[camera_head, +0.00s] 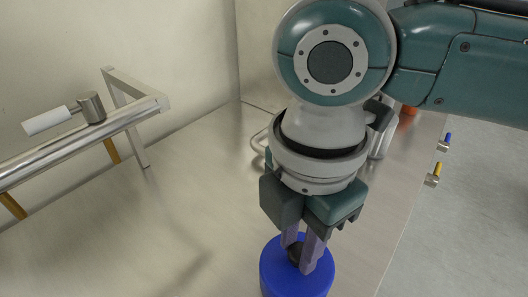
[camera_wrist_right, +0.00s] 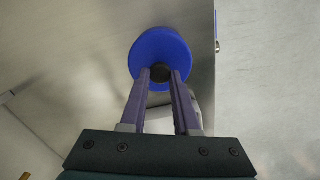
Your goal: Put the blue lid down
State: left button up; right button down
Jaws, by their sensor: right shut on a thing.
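The blue lid (camera_head: 285,280) is a round disc with a dark knob (camera_head: 294,254) on top, at the bottom of the head view. My right gripper (camera_head: 306,262) is above it, pointing down, with its two fingers shut on the knob. In the right wrist view the lid (camera_wrist_right: 160,47) is at the far end of the fingers, and the gripper (camera_wrist_right: 160,76) has the dark knob between its fingertips. The lid's lower edge is cut off in the head view. I cannot tell whether the lid touches the metal surface. My left gripper is not in view.
The metal table (camera_head: 130,235) is bare left of the lid. A metal rail (camera_head: 85,145) with a white-handled fitting (camera_head: 60,115) stands at the left. The table's right edge is close to the lid. A metal object and an orange part (camera_head: 409,110) are behind my arm.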

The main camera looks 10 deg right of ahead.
jog(key=c, duration=0.6)
grip_release()
jog(key=shift+f, duration=0.15)
jog(key=shift+c, duration=0.2)
notch_tip(320, 180, up, 12)
jog(key=p, duration=0.2)
jog(key=s+a+f+m+t+y, duration=0.2)
jog(key=s+a+f+m+y, duration=0.25)
jog(key=a+m, duration=0.2)
jog(key=s+d+f+m+h, duration=0.2)
jog(key=s+d+m, duration=0.1)
jog(key=d+m, duration=0.3)
jog(key=s+d+f+m+t+h, duration=0.1)
jog(key=s+d+f+m+h, duration=0.1)
jog(key=s+d+m, duration=0.2)
jog(key=d+m, duration=0.3)
jog(key=d, duration=0.3)
jog(key=shift+s+f+t, duration=0.15)
jog(key=shift+s+t, duration=0.15)
